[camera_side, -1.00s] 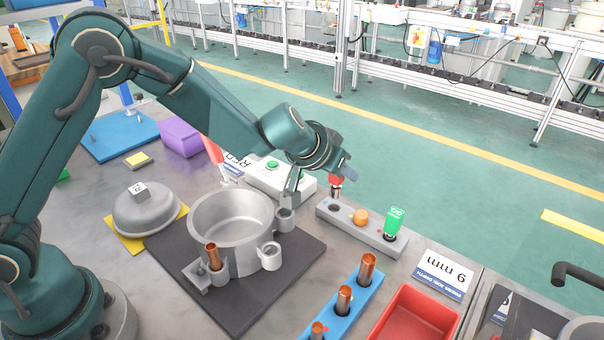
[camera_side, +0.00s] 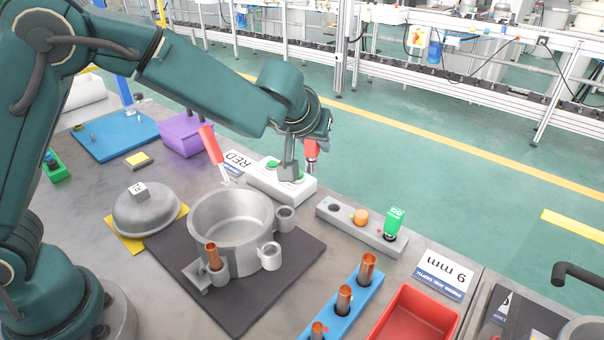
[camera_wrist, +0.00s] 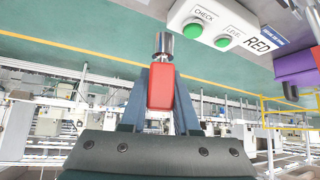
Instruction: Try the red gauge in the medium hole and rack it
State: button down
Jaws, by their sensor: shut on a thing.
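My gripper (camera_side: 305,150) is shut on the red gauge (camera_side: 311,150), held in the air above and behind the white button box. In the wrist view the red handle (camera_wrist: 161,88) lies between my fingers, and its silvery metal plug (camera_wrist: 164,45) points away from them. The grey rack (camera_side: 325,218) has an empty hole at its left end, an orange round piece (camera_side: 361,217) in the middle and a green gauge (camera_side: 395,222) at the right. The grey pot (camera_side: 225,222) has small ring ports (camera_side: 285,219) on its side. I cannot tell which hole is medium.
The button box (camera_side: 297,187) has green buttons; a RED card (camera_side: 238,161) lies beside it. A red-handled clamp (camera_side: 211,146) stands behind the pot. A blue holder (camera_side: 354,303) with copper tubes and a red tray (camera_side: 415,320) are in front. A domed lid (camera_side: 150,215) is at left.

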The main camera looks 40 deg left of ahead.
jog(key=s+d+r+n+y, duration=0.1)
jog(key=s+d+r+n, duration=0.1)
jog(key=s, duration=0.6)
jog(key=s+d+r+n+g+y, duration=0.1)
jog(key=s+d+r+n+y, duration=0.1)
jog(key=s, duration=0.7)
jog(key=shift+d+r+n+g, duration=0.3)
jog(key=shift+d+r+n, duration=0.1)
jog(key=shift+d+r, duration=0.2)
jog(key=shift+f, duration=3.1)
jog(key=shift+f, duration=0.45)
jog(key=shift+r, duration=0.2)
jog(key=shift+r, duration=0.4)
jog(key=shift+f, duration=0.4)
